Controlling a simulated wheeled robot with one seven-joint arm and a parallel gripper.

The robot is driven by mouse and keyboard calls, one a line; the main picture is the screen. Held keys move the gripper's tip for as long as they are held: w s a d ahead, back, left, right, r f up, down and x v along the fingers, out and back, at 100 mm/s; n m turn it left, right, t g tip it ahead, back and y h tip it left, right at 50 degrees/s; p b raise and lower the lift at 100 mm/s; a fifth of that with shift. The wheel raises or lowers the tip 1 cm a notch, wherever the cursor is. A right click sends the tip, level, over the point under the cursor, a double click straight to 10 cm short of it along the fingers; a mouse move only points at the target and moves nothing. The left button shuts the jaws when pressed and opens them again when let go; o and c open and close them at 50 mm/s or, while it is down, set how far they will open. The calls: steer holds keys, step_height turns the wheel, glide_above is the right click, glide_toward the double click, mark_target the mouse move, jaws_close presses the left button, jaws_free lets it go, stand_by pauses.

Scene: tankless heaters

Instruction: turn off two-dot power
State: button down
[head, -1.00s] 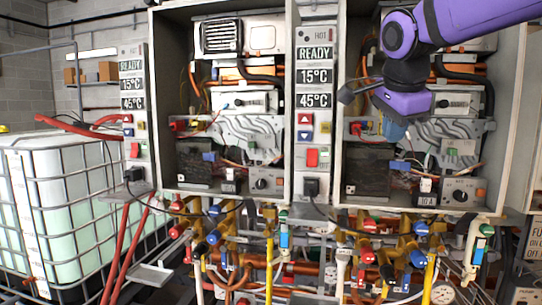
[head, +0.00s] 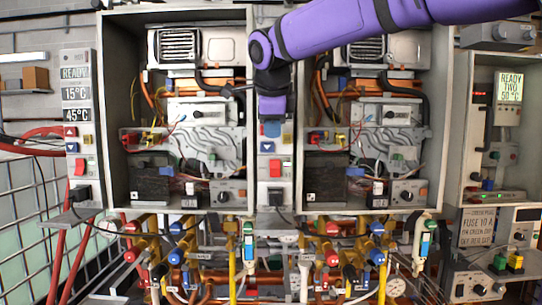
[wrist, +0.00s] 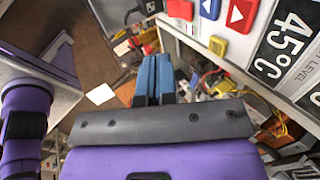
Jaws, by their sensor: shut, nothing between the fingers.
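Two red rocker switches show in the head view: one on the left control strip (head: 79,167), one on the middle strip (head: 275,168). I cannot make out dot marks on either. My gripper (head: 272,130) points down in front of the middle strip, above its red switch, and covers the strip's displays. Its blue fingers are together and empty. In the wrist view the shut fingers (wrist: 153,70) are apart from a strip with a red switch (wrist: 180,10), a blue button (wrist: 210,8), a red button (wrist: 240,14), a yellow button (wrist: 217,45) and a 45°C label (wrist: 285,45).
Two open cabinets with wiring flank the middle strip; the left cabinet (head: 102,100) has a projecting side wall. Valves and pipes (head: 180,250) run below. A right-hand unit has a lit READY TWO 50°C display (head: 508,88). A caged tank (head: 30,220) stands at left.

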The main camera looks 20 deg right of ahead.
glide_toward(273, 174)
step_height(273, 174, down, 4)
steer(key=shift+w+d+f, duration=0.15)
steer(key=shift+w+f, duration=0.15)
steer(key=shift+w, duration=0.2)
steer(key=shift+w+d+f, duration=0.2)
steer(key=shift+w+f, duration=0.1)
steer(key=shift+w, duration=0.2)
steer(key=shift+w+d+f, duration=0.25)
steer(key=shift+w+f, duration=0.1)
steer(key=shift+w, duration=0.3)
